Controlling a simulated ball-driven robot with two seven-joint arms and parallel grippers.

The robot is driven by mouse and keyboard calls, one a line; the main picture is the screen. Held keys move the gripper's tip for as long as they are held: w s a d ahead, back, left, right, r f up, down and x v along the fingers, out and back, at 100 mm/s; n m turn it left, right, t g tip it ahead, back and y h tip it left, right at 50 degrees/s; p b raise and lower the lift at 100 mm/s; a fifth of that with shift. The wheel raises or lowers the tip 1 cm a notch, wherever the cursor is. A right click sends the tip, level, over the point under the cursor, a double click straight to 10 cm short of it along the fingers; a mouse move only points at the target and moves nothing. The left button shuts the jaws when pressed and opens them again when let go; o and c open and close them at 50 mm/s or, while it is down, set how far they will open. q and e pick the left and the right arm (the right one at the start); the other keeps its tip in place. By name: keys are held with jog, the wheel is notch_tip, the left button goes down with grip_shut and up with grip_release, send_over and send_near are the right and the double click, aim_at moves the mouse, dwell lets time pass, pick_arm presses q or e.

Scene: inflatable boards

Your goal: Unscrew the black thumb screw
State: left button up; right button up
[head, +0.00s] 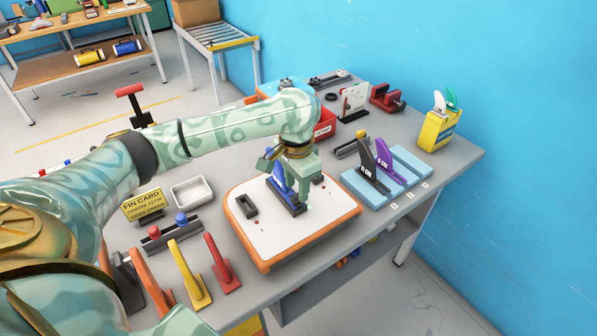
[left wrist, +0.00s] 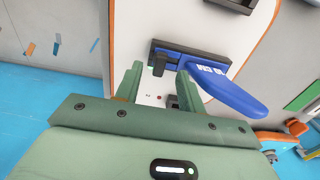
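A white board (head: 262,235) with an orange edge lies on the grey bench. A blue fin (head: 281,183) stands in a black fin box (head: 294,209) on it. The fin (left wrist: 225,92) and box (left wrist: 205,58) also show in the left wrist view. There, a black knob that looks like the thumb screw (left wrist: 159,67) sticks out at one end of the box. My left gripper (head: 296,176) is over the board beside the fin. In the wrist view its fingers (left wrist: 158,78) are apart, one on each side of the knob, with gaps visible. My right gripper is not in view.
A second, empty black box (head: 246,206) sits on the board. Yellow (head: 187,275) and red (head: 222,264) fins stand in front of it. A metal tray (head: 191,192) and yellow sign (head: 146,204) are left.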

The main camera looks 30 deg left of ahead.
aim_at(297, 202)
pick_arm(q)
jog(key=shift+f, duration=0.8)
jog(key=shift+f+b, duration=0.35)
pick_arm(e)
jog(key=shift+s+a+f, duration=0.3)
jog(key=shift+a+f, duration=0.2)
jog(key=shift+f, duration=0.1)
